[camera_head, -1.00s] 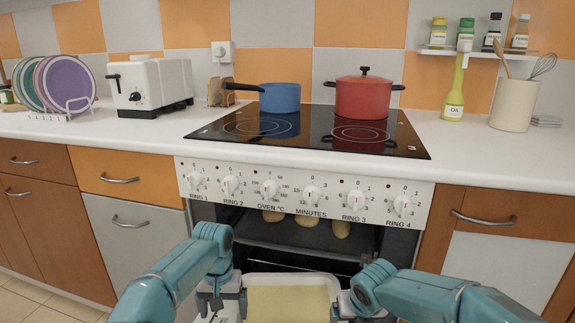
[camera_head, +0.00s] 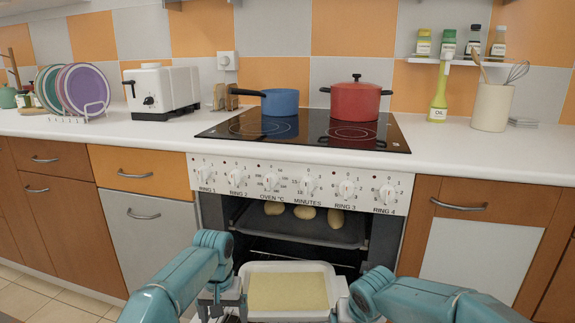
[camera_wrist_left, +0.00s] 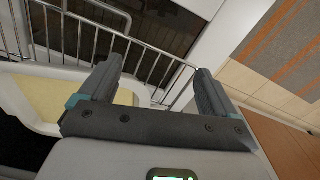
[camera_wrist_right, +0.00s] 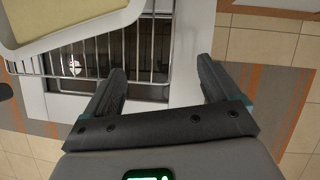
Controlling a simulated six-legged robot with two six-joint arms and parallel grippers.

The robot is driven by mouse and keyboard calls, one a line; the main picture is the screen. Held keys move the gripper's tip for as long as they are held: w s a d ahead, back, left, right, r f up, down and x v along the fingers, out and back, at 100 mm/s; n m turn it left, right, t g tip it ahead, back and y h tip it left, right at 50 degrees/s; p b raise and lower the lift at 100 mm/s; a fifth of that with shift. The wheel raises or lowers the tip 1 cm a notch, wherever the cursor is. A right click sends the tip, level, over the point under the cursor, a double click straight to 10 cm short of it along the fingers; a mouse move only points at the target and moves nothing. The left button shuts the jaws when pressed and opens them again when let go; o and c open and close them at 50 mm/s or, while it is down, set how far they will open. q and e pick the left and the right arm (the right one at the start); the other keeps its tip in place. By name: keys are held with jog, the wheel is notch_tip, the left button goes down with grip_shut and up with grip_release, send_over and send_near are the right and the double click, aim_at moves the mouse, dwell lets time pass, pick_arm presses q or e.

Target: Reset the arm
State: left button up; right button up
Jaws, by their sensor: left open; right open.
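My left gripper (camera_head: 226,297) is beside the left edge of a white dish (camera_head: 333,283) with a flat yellow filling (camera_head: 288,292). My right gripper (camera_head: 347,306) is beside its right edge. In the left wrist view the jaws (camera_wrist_left: 155,76) are apart and empty, with the dish (camera_wrist_left: 45,128) at left. In the right wrist view the jaws (camera_wrist_right: 162,72) are also apart and empty, and the dish (camera_wrist_right: 100,20) is at upper left. The dish appears to lie on a wire rack (camera_wrist_right: 150,45). Both grippers' fingertips are partly hidden in the head view.
The oven is open, with a tray (camera_head: 340,235) of several potato-like pieces inside. Above it are the knob panel (camera_head: 290,185) and a black hob (camera_head: 310,145) with a blue pan (camera_head: 280,102) and a red pot (camera_head: 355,101). A white toaster (camera_head: 150,92) stands left.

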pick_arm(q)
jog(key=s+d+h+p, duration=0.3)
jog(key=s+p, duration=1)
jog(key=p, duration=0.8)
jog(key=s+r+n+p, duration=0.1)
jog(key=s+r+p, duration=0.4)
jog(key=s, duration=0.5)
jog(key=s+r+n+p, duration=0.1)
jog(key=s+r+p, duration=0.4)
jog(key=s, duration=0.5)
jog(key=p, duration=0.2)
jog(key=shift+s+r+h+p, duration=0.35)
jog(key=shift+r+h+p, duration=0.05)
pick_arm(e)
jog(key=s+a+r+n+g+y, duration=0.1)
jog(key=s+r+n, duration=0.2)
jog(key=s+n, duration=0.7)
jog(key=s+a+r+n+g+y, duration=0.1)
jog(key=s+r+n+g, duration=0.1)
jog(key=s+n, duration=0.8)
jog(key=s+a+r+n+g+y, duration=0.1)
jog(key=s+r+n, duration=0.4)
jog(key=s+n, duration=0.6)
jog(key=n, duration=0.3)
jog(key=shift+y, duration=0.4)
jog(key=shift+w, duration=0.1)
pick_arm(q)
jog(key=shift+d, duration=0.1)
pick_arm(e)
jog(key=shift+a+r, duration=0.1)
